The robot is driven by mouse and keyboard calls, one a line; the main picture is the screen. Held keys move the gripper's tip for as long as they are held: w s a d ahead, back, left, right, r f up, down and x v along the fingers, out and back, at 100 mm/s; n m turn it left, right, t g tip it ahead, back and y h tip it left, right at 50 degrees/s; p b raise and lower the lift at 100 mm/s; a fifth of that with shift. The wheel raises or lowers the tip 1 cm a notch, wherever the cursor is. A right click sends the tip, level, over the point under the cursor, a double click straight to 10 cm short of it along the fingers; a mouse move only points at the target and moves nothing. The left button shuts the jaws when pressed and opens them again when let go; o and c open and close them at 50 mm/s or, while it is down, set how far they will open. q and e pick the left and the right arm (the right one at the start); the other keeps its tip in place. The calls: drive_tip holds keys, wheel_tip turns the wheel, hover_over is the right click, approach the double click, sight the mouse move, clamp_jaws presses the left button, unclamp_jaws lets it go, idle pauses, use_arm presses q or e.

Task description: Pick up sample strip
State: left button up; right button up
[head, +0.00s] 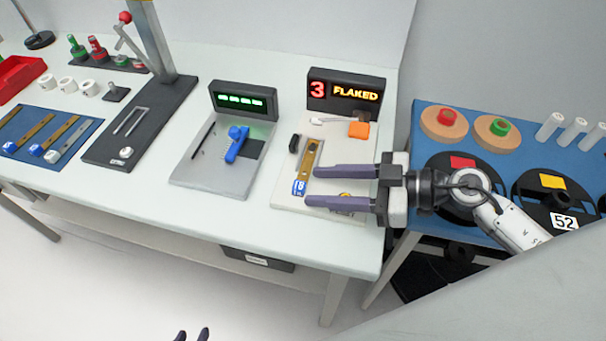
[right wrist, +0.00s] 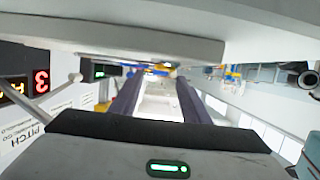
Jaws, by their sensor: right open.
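A sample strip (head: 311,158), brown-gold with a blue labelled end, lies on the white station plate (head: 285,192) in front of the display reading "3 FLAKED". My right gripper (head: 311,184) reaches in from the right, its two fingers apart and pointing left. In the head view its fingertips overlap the strip's blue end; I cannot tell the height between them. In the right wrist view the fingers (right wrist: 158,78) are spread with nothing visibly held.
The display (head: 345,92) stands behind the plate, with an orange block (head: 359,130) and a black piece (head: 294,143) nearby. A grey station with a blue tool (head: 237,143) is to the left. More strips lie on a blue mat (head: 75,157). Reels occupy the blue table (head: 425,112).

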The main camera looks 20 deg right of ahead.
sight(299, 189)
drive_tip(key=shift+x, duration=1.35)
clamp_jaws()
